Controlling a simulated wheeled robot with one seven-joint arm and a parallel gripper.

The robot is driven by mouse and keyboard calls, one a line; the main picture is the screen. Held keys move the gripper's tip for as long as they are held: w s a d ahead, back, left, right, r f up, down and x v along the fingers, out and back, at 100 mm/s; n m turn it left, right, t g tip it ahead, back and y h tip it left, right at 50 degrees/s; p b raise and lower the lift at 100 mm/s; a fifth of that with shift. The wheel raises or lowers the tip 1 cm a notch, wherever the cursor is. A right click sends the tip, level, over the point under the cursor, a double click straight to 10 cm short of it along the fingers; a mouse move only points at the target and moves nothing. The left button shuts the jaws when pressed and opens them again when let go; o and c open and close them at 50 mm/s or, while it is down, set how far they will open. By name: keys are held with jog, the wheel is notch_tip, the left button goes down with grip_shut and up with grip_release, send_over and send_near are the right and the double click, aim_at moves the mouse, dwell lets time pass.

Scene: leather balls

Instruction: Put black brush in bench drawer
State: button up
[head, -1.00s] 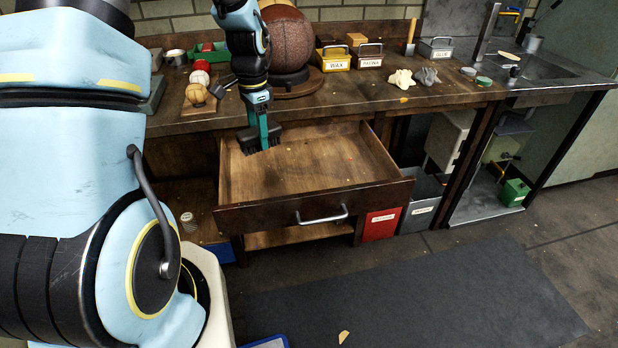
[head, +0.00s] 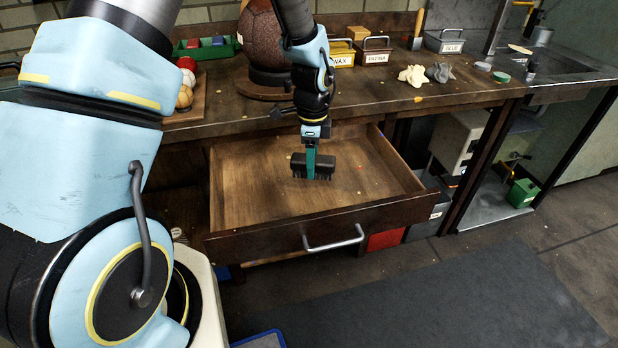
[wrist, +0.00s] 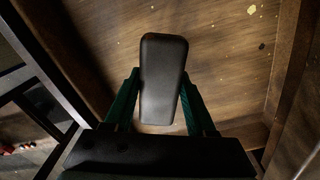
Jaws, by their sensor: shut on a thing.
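The black brush (head: 320,166) hangs below my gripper (head: 311,160), bristles pointing down, over the open bench drawer (head: 333,228). My gripper is shut on the brush. In the wrist view the brush (wrist: 163,80) sits between the two green fingers of my gripper (wrist: 160,103), with the drawer's wooden floor (wrist: 215,60) behind it. The drawer is pulled out and its floor looks bare apart from small specks. The brush appears within the drawer's outline; I cannot tell exactly how far its bristles are above the floor.
The bench top (head: 400,100) runs above and behind the drawer. On it are a ball on a stand (head: 262,45), a wax bin (head: 342,53), a patina bin (head: 374,54) and a green tray (head: 205,48). A red bin (head: 385,239) stands below, right of the drawer.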

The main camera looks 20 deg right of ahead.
jog(key=shift+f+p, duration=0.4)
jog(key=shift+f, duration=2.7)
jog(key=shift+f, duration=0.1)
jog(key=o, duration=1.2)
notch_tip(320, 180, up, 12)
jog(key=shift+r+b, duration=0.15)
jog(key=shift+b, duration=0.8)
jog(key=s+a+r+n, duration=0.1)
jog(key=a+r+n, duration=0.3)
jog(key=a+n, duration=0.7)
jog(key=s+a+r+n+t, duration=0.1)
jog(key=a+r+n, duration=0.3)
jog(key=a+n, duration=0.8)
jog(key=s+a, duration=0.1)
jog(key=a, duration=0.6)
jog(key=shift+s+t, duration=0.25)
jog(key=shift+t, duration=0.05)
